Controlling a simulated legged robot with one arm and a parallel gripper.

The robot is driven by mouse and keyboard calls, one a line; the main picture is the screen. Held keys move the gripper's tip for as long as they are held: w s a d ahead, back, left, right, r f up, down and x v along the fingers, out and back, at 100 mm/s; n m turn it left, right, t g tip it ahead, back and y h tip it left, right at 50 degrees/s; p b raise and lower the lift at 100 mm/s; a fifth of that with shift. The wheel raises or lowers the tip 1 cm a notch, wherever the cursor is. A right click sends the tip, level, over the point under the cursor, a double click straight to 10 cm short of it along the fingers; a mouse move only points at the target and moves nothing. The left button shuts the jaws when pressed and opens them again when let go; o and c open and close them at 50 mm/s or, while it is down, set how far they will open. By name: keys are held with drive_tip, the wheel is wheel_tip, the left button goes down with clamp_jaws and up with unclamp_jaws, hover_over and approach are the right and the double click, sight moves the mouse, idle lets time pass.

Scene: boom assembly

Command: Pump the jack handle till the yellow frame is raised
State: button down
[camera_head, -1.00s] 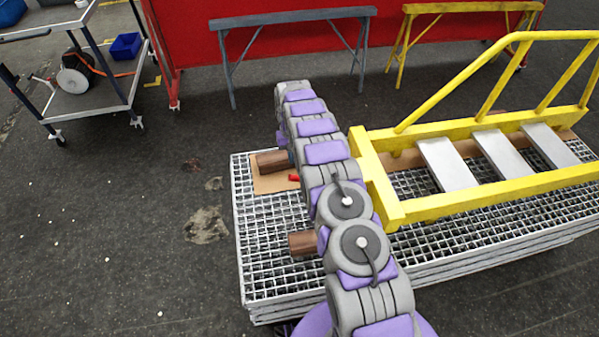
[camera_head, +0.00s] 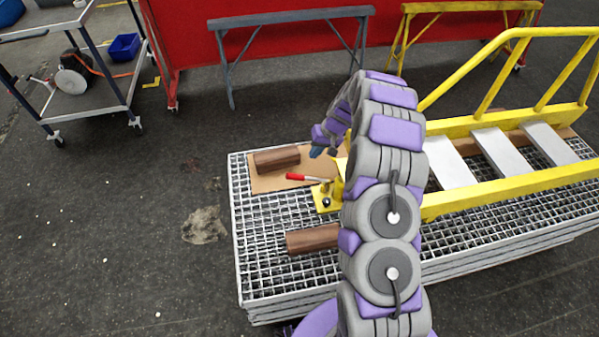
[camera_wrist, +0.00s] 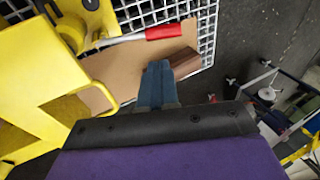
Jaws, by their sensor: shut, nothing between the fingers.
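The yellow frame (camera_head: 500,190) lies on the grating at the right, partly hidden by my arm. The yellow jack (camera_head: 324,198) stands at the frame's left end. Its handle has a red grip (camera_head: 296,177) pointing left and lies low, close to level. In the wrist view the red grip (camera_wrist: 163,32) and the jack's yellow body (camera_wrist: 75,15) are at the top. My gripper (camera_head: 315,152) is beyond the handle, apart from it. Its blue fingers (camera_wrist: 157,75) are shut and empty, over the cardboard sheet.
Two brown wooden blocks (camera_head: 277,160) (camera_head: 313,239) lie on the grating (camera_head: 265,262), one on a cardboard sheet (camera_head: 265,184). A cart (camera_head: 95,105) stands at the far left. A grey trestle (camera_head: 290,20) stands behind. The floor at left is clear.

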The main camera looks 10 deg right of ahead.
sight(295, 175)
drive_tip(key=shift+s+d+r+t+y, duration=0.15)
drive_tip(key=shift+s+r+t+y, duration=0.15)
drive_tip(key=shift+s+r+t, duration=0.35)
drive_tip(key=shift+s, duration=0.2)
drive_tip(key=b+x, duration=0.3)
drive_tip(key=x, duration=1.1)
drive_tip(key=shift+s+b, duration=0.2)
drive_tip(key=shift+b, duration=0.1)
